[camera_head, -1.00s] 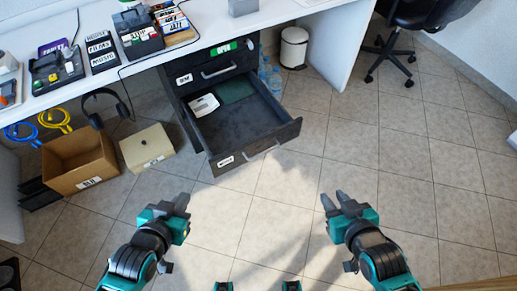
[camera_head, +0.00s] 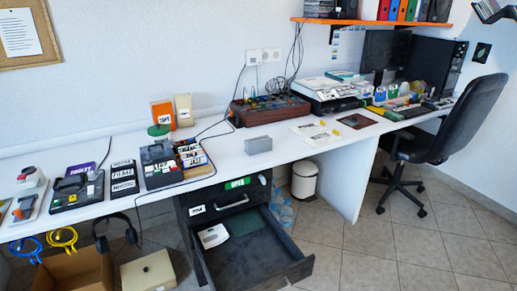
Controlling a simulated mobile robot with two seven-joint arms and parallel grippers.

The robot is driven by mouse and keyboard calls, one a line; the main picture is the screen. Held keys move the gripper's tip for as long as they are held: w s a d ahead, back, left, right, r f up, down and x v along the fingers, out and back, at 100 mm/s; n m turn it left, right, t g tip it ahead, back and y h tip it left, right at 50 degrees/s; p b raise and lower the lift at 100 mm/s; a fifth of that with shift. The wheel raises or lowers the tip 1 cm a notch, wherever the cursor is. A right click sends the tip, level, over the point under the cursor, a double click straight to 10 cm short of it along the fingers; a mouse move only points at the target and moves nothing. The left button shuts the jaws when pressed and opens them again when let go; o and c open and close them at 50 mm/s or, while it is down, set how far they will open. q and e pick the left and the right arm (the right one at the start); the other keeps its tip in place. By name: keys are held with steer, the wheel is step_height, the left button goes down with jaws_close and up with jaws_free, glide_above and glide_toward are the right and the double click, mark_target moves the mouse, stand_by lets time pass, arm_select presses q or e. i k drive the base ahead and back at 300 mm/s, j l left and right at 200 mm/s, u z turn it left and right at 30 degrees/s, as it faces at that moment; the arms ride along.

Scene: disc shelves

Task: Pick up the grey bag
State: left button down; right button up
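I cannot make out a thing that is clearly a grey bag. A small grey box-like object (camera_head: 258,145) stands on the white desk, above the drawer unit. The open dark drawer (camera_head: 298,268) below holds a white item (camera_head: 213,236) and a flat dark green item (camera_head: 243,222). Neither of my grippers shows in the head view now.
The long white desk (camera_head: 240,163) carries several devices, a dark red mixer (camera_head: 285,108) and a printer (camera_head: 328,92). A white bin (camera_head: 304,180) stands below. An office chair (camera_head: 455,125) is at right. Open floor (camera_head: 385,250) lies at lower right.

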mark_target(263, 144)
steer(key=i+l+z, duration=0.15)
steer(key=z, duration=0.25)
steer(key=i+z, duration=0.55)
steer(key=z, duration=0.2)
steer(key=i+l+z, duration=0.15)
steer(key=i+z, duration=0.2)
steer(key=i, duration=0.2)
steer(key=i+z, duration=0.4)
steer(key=i, duration=0.2)
steer(key=i+u, duration=0.55)
steer(key=u, duration=0.2)
steer(key=i+l+u, duration=0.25)
steer(key=u, duration=0.15)
steer(key=i+u, duration=0.15)
steer(key=u, duration=0.3)
steer(key=i+l+u, duration=0.1)
steer(key=u, duration=0.35)
steer(key=i+l+u, duration=0.15)
steer(key=u, duration=0.3)
steer(key=i+l+u, duration=0.1)
steer(key=u, duration=0.3)
steer(key=l+u, duration=0.25)
steer(key=u, duration=0.2)
steer(key=i+l+u, duration=0.1)
steer(key=u, duration=0.35)
steer(key=k+l, duration=0.05)
steer(key=l, duration=0.05)
